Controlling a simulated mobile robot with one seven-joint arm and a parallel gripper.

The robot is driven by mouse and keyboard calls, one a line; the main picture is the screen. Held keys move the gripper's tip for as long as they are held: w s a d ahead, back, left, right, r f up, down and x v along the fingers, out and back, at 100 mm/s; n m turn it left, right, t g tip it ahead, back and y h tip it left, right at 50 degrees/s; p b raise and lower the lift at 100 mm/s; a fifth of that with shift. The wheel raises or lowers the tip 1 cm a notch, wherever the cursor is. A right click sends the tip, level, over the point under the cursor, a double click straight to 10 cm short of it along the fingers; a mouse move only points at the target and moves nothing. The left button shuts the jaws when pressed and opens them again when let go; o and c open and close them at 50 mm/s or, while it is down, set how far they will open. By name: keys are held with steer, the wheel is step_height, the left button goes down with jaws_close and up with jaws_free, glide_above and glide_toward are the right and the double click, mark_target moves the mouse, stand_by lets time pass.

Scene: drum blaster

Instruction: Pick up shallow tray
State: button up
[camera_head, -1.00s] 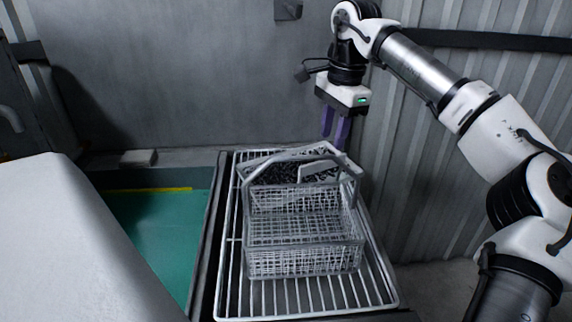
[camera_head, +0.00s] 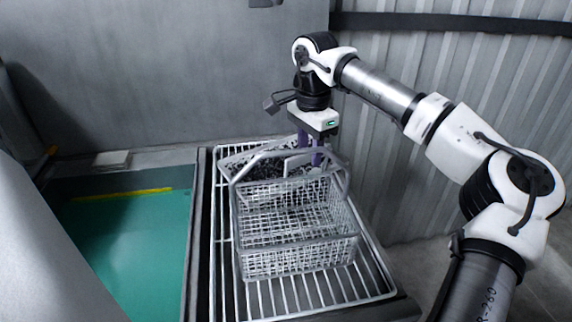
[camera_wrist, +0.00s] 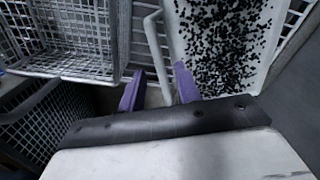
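The shallow tray (camera_head: 298,163) is pale with small black pieces in it. It stands behind the wire basket, partly hidden by the basket's handle. In the wrist view the tray (camera_wrist: 181,45) fills the upper right, its floor scattered with black bits. My gripper (camera_head: 311,152) is at the tray's right end, pointing down. In the wrist view its two purple fingers (camera_wrist: 160,88) are apart, with a thin white bar, which looks like a tray handle, reaching down between them. Whether the fingers touch it cannot be told.
A grey wire basket (camera_head: 297,255) with a raised handle stands in front of the tray on a white wire rack (camera_head: 268,300). A green surface (camera_head: 130,235) lies to the left. A corrugated wall (camera_head: 400,185) is close on the right.

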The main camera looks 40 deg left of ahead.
mark_target(308, 162)
step_height(308, 162, down, 5)
steer(key=shift+w+a+f+p, duration=0.1)
steer(key=shift+f+p, duration=0.05)
steer(key=shift+p, duration=0.25)
jaws_close()
steer(key=shift+a, duration=0.1)
stand_by(1.1)
